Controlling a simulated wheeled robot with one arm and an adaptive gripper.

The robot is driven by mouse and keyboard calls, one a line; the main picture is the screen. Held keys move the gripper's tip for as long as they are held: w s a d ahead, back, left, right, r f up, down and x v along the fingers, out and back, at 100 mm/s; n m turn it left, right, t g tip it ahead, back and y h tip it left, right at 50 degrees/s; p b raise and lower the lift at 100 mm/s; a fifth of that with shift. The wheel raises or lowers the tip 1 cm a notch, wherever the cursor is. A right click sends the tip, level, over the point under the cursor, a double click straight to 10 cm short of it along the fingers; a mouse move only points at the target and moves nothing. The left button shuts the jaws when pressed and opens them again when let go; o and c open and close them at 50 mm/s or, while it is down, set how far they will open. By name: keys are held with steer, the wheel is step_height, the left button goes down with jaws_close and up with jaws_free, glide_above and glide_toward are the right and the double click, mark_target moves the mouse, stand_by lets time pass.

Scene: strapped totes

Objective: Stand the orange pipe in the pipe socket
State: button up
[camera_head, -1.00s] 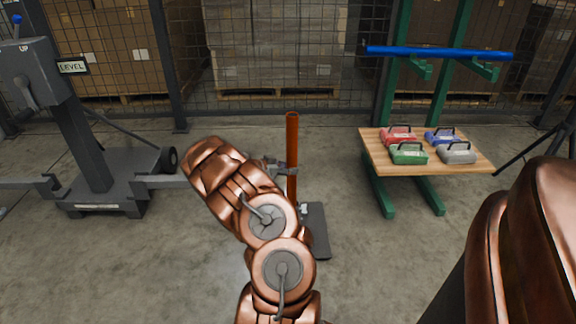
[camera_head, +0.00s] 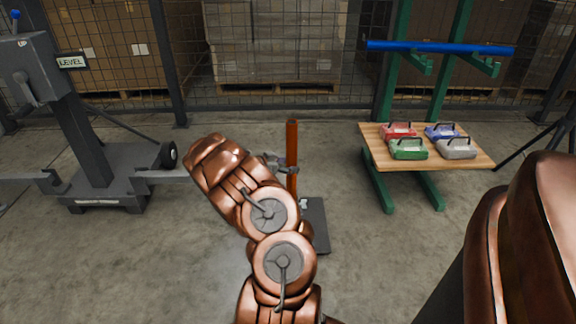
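The orange pipe (camera_head: 291,146) stands upright near the middle of the head view. My gripper (camera_head: 288,170) is at the pipe's side, with its fingers around the pipe's middle. It looks shut on the pipe. My copper arm hides the lower part of the pipe. A dark flat base plate (camera_head: 316,226) lies on the floor just right of and below the pipe, partly behind my arm. The pipe socket itself is not clearly visible, and I cannot tell whether the pipe's lower end is in it.
A wooden table (camera_head: 378,153) on green legs at the right holds several coloured cases. A blue pipe (camera_head: 440,48) lies on the green rack above it. A grey lift stand (camera_head: 95,150) is at the left. A mesh fence closes the back. Open concrete floor lies between.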

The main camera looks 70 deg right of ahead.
steer(key=shift+a, duration=0.1)
steer(key=v, duration=1.2)
stand_by(0.9)
